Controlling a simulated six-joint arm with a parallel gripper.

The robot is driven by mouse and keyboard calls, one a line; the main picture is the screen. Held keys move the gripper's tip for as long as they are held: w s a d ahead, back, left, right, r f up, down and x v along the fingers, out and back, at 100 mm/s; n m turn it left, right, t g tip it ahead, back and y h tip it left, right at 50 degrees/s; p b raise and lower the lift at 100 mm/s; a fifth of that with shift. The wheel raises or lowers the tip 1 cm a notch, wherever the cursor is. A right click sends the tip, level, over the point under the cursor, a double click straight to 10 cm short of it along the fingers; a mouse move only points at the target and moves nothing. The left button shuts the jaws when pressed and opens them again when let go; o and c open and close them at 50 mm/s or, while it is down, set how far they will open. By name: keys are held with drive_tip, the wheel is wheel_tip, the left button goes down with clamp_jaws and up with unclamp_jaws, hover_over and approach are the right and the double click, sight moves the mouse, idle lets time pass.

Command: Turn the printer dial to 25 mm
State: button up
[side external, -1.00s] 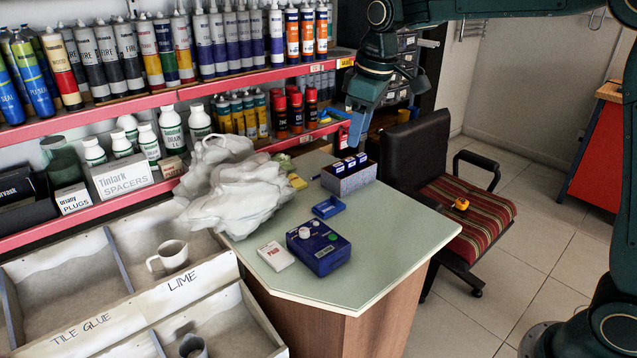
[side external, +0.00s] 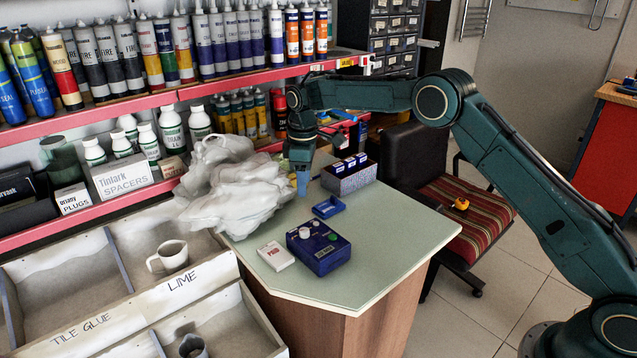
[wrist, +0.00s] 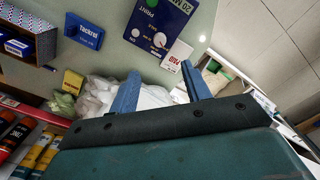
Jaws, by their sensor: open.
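The blue printer (side external: 318,252) sits on the pale green counter, with a round pale dial (side external: 304,233) on its top. In the wrist view the printer (wrist: 172,22) is at the top, partly cut off by the frame, with the white dial (wrist: 160,40) near its lower edge. Large print reading "20 M" shows near the frame's top edge. My gripper (side external: 302,186) points down over the back of the counter, behind the printer and beside the plastic bags. Its blue fingers (wrist: 161,88) are apart and empty, clear of the dial.
White plastic bags (side external: 238,188) are heaped at the counter's left. The counter's front right is bare. A black chair (side external: 415,165) stands at the right.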

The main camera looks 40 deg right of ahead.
sight(304, 230)
drive_tip(key=shift+w+f, duration=0.15)
drive_tip(key=shift+f, duration=0.35)
drive_tip(key=shift+f, duration=0.1)
wheel_tip(304, 230, down, 14)
drive_tip(key=shift+r, duration=0.2)
idle(0.3)
drive_tip(key=c, duration=1)
